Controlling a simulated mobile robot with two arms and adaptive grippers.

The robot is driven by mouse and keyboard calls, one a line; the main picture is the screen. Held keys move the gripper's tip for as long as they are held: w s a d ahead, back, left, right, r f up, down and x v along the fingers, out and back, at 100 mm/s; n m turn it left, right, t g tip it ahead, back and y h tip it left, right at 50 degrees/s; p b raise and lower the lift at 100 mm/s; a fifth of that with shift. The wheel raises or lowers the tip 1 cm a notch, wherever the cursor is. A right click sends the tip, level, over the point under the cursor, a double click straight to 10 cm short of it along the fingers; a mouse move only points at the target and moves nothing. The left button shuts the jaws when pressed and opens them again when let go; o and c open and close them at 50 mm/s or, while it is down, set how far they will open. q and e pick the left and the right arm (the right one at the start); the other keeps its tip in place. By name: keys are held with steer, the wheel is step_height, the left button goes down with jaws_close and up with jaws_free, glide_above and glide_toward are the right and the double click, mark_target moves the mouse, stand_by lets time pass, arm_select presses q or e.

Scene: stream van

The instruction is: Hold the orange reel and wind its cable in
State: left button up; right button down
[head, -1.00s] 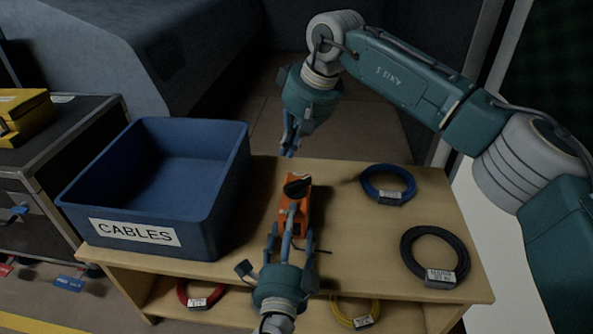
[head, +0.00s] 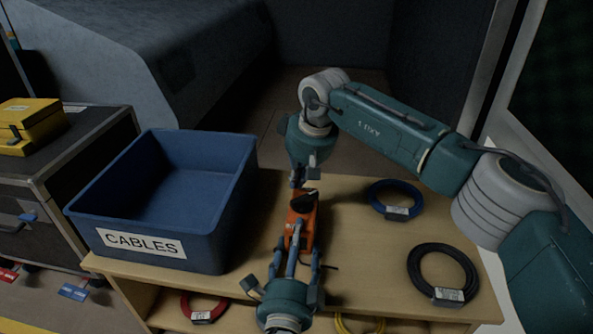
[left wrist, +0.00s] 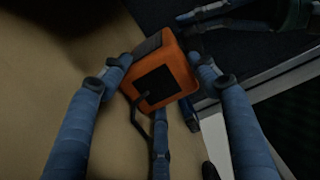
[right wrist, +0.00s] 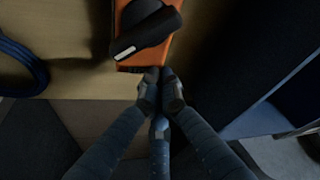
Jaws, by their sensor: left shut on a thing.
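The orange reel (head: 303,222) stands on the wooden table, right of the blue bin, with a black crank knob on its far top. My left gripper (head: 298,250) is shut on its near end; in the left wrist view its fingers lie either side of the orange body (left wrist: 184,76). My right gripper (head: 298,184) is at the reel's far end. In the right wrist view its fingertips (right wrist: 160,88) are together and empty, close to the orange edge below the black crank (right wrist: 147,28). A short dark lead (head: 327,267) shows beside the reel; the rest of the cable is not visible.
The blue CABLES bin (head: 140,243) stands empty at left. A blue coil (head: 372,200) and a black coil (head: 413,262) lie on the right of the table. Red (head: 186,309) and yellow (head: 345,325) coils lie on the lower shelf. A yellow case (head: 38,120) sits on the left cabinet.

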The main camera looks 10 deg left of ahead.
mark_target(305, 200)
steer(key=shift+s+d, duration=0.85)
steer(key=shift+s, duration=0.3)
